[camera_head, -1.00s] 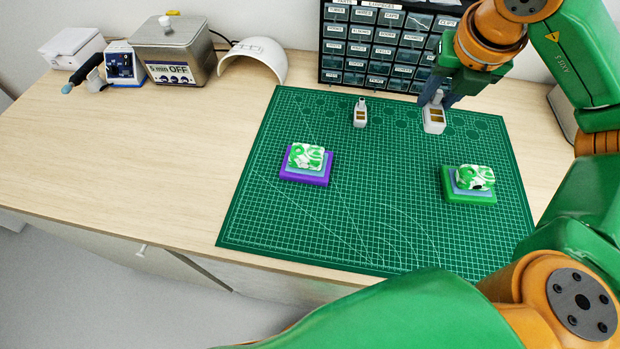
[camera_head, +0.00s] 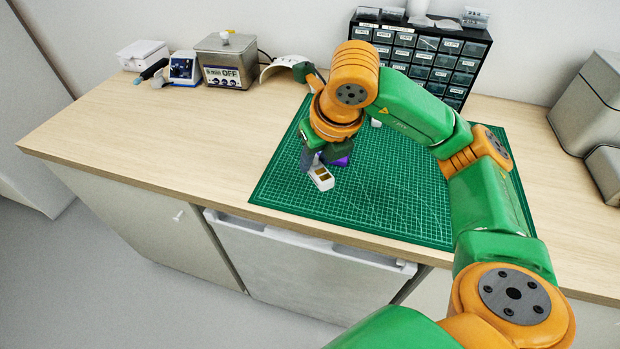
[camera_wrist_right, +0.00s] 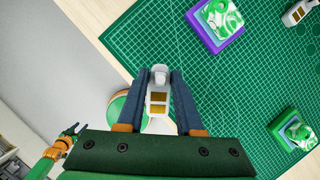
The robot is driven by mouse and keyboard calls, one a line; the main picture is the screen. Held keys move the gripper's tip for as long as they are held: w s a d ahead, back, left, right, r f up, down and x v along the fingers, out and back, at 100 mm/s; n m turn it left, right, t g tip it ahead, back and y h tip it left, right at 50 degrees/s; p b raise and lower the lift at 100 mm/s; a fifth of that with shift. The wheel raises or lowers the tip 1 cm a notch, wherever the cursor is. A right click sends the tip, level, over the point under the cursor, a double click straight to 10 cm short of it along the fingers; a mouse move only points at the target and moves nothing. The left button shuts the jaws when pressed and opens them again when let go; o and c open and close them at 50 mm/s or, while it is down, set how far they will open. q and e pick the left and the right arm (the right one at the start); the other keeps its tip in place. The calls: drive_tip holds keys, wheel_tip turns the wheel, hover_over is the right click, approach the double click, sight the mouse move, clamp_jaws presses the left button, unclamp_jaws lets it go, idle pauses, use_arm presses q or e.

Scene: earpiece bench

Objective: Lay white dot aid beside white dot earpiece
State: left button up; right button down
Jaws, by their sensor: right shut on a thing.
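My right gripper (camera_head: 314,172) is shut on a white and grey aid (camera_head: 321,180) with gold patches, near the mat's left part. In the right wrist view the aid (camera_wrist_right: 158,98) sits between the two dark fingers. A green-and-white swirled earpiece (camera_wrist_right: 222,18) lies on a purple stand (camera_wrist_right: 197,27), apart from the held aid; my gripper mostly hides this stand (camera_head: 345,161) in the head view. Another swirled earpiece (camera_wrist_right: 301,134) is on a green stand (camera_wrist_right: 276,124). I see no white dot on either earpiece or the aid. My left gripper (camera_wrist_right: 75,129) is tiny in the right wrist view.
A second aid (camera_wrist_right: 297,14) lies on the green cutting mat (camera_head: 385,205), beyond the purple stand. The mat's front part is clear. A drawer cabinet (camera_head: 430,55), a steel tank (camera_head: 225,62) and a white curved cover (camera_head: 283,66) stand at the back.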

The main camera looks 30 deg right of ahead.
drive_tip(key=w+d+f, duration=0.1)
drive_tip(key=w+f, duration=0.2)
drive_tip(key=w+d+f+p, duration=0.1)
drive_tip(key=f, duration=0.1)
drive_tip(key=shift+w+d+f, duration=0.2)
drive_tip(key=shift+d+f, duration=0.05)
drive_tip(key=shift+d, duration=0.05)
wheel_tip(320, 180, down, 3)
drive_tip(key=shift+w+r+p, duration=0.1)
drive_tip(key=shift+p, duration=0.7)
drive_tip(key=shift+d+f, duration=0.1)
drive_tip(key=shift+f, duration=0.2)
drive_tip(key=shift+f+b, duration=0.15)
drive_tip(key=shift+b, duration=0.2)
drive_tip(key=c, duration=1)
unclamp_jaws()
use_arm(q)
wheel_tip(320, 180, up, 3)
drive_tip(key=shift+s+f, duration=0.1)
use_arm(e)
drive_tip(key=o, duration=0.4)
drive_tip(key=shift+o, duration=0.2)
